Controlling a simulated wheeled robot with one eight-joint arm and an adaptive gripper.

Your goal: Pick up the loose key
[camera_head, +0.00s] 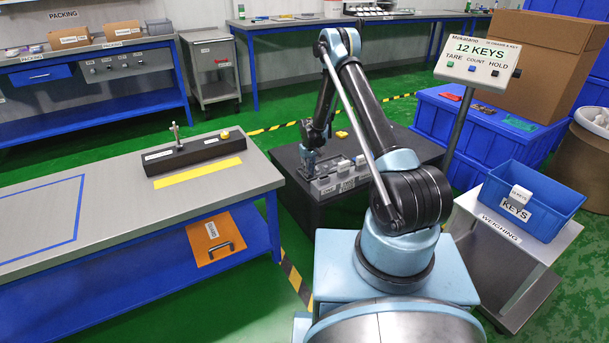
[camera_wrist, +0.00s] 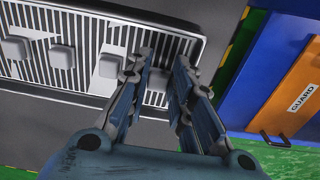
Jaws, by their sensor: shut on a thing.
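In the wrist view, my gripper (camera_wrist: 164,62) points down at a striped panel (camera_wrist: 95,24) with its two fingers on either side of a small grey block-like key (camera_wrist: 157,79). The fingers are shut on this key, which is partly hidden by them. It still appears at the panel's surface; I cannot tell whether it is clear of it. Other grey keys (camera_wrist: 62,57) sit in a row to its left. In the head view, my gripper (camera_head: 309,168) is low over the dark machine (camera_head: 390,146), at the left end of the row of keys (camera_head: 343,168); the held key is not clear there.
A blue bin labelled KEYS (camera_head: 566,205) stands on the weighing stand (camera_head: 515,235) at right, below a display reading 12 KEYS (camera_head: 480,50). A workbench (camera_head: 110,200) with a black fixture (camera_head: 186,152) is at left. An orange guard (camera_head: 214,238) lies on its lower shelf.

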